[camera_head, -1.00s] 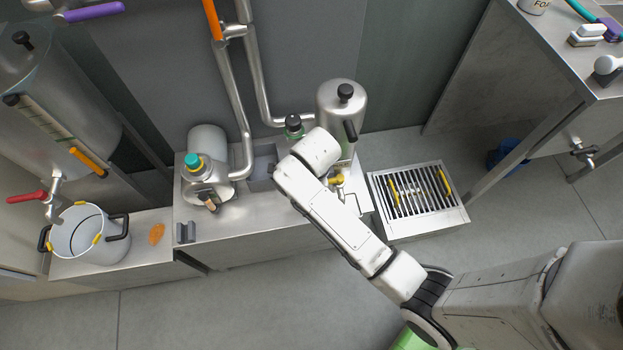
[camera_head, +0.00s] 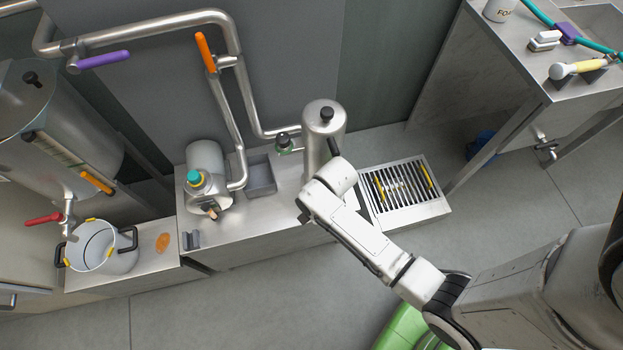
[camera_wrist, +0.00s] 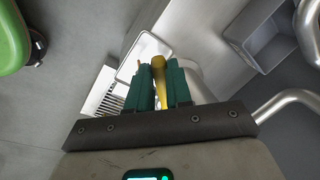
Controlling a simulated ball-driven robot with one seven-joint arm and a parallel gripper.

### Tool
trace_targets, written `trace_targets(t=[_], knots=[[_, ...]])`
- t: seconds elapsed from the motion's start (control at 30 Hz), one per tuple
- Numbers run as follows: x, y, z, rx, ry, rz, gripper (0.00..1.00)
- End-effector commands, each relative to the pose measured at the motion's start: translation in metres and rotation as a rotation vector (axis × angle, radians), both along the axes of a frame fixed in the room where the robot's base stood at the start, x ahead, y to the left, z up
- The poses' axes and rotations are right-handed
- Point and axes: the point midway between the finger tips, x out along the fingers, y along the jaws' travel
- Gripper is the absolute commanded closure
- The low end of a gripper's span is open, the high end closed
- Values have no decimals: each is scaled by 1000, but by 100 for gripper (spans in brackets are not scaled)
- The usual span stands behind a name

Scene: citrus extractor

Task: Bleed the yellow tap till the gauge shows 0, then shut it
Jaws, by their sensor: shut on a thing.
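The yellow tap (camera_wrist: 159,72) shows in the wrist view between the two green fingers of my gripper (camera_wrist: 161,84). The fingers are shut on its yellow handle. In the head view my arm hides the tap and the fingertips. The steel canister (camera_head: 323,128) with a black knob on top stands on the steel bench just behind my wrist. I can make out no gauge face or reading in either view. I cannot tell from these frames whether the tap is open or shut.
A slatted drain grate (camera_head: 405,193) lies right of the bench. Left are a pump with a teal cap (camera_head: 195,178), a grey bin (camera_head: 261,176) and a white pot (camera_head: 101,247) under a red-handled tap (camera_head: 43,219). Pipes with orange (camera_head: 205,52) and purple (camera_head: 104,60) levers run along the wall.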

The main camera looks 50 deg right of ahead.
Motion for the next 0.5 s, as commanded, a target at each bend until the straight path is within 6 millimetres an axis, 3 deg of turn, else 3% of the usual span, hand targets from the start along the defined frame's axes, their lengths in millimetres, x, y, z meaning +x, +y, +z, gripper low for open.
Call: trace_targets(t=[0.5], knots=[[-18,-7,1,1,1,249,100]])
